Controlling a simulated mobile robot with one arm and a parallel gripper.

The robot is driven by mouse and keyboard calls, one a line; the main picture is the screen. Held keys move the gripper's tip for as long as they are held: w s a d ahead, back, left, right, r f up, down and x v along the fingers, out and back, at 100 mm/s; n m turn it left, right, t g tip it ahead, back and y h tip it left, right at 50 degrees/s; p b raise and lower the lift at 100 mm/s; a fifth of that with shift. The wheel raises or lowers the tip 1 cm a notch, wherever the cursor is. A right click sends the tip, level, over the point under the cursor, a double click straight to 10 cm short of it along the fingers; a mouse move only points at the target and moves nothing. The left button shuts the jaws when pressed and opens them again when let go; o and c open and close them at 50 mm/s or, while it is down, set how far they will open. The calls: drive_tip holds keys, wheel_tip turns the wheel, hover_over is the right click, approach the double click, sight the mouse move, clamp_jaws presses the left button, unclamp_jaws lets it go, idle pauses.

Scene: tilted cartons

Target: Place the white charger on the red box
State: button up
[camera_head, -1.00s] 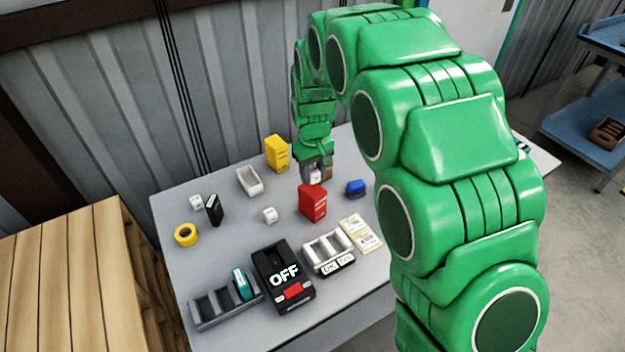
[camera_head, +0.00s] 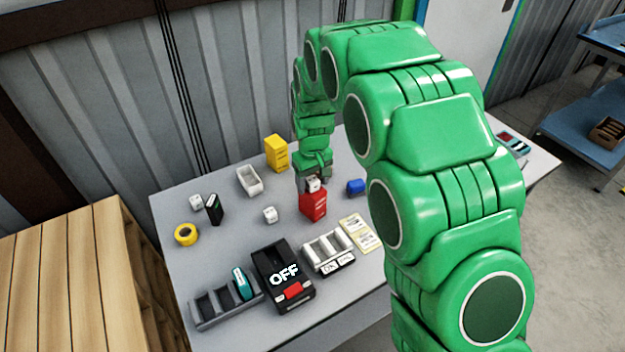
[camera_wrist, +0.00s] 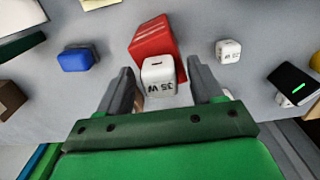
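The white charger (camera_head: 313,185) is at the top of the red box (camera_head: 314,206), beneath my gripper (camera_head: 314,182). In the wrist view the white charger (camera_wrist: 159,76), marked 35 W, overlaps the near end of the red box (camera_wrist: 153,40). My gripper (camera_wrist: 163,80) has its two fingers spread on either side of the charger, with a gap showing on both sides. The charger looks upright. I cannot tell whether it fully touches the box top. Part of the box top is hidden behind it.
A blue block (camera_head: 356,187) stands right of the red box. Another white charger (camera_head: 270,214) lies to its left, and a yellow carton (camera_head: 276,153) and white tray (camera_head: 249,181) stand behind.

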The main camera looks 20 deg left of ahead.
sight(313, 179)
wheel_tip(313, 179, up, 12)
drive_tip(key=shift+r, duration=0.15)
idle(0.7)
drive_tip(key=s+d+r+m, duration=0.2)
drive_tip(key=s+d+r, duration=0.2)
drive_tip(key=s+d, duration=0.5)
drive_tip(key=s+d+r+m, duration=0.3)
drive_tip(key=s+d+r, duration=0.15)
drive_tip(key=d, duration=0.75)
drive_tip(key=s+d+m+g, duration=0.1)
drive_tip(key=s+d, duration=0.4)
drive_tip(key=s, duration=0.6)
drive_tip(key=s+d+f+m, duration=0.1)
drive_tip(key=s+d+m, duration=0.2)
drive_tip(key=s, duration=0.9)
drive_tip(key=d, duration=0.3)
drive_tip(key=shift+f+g, duration=0.25)
drive_tip(key=shift+g, duration=0.15)
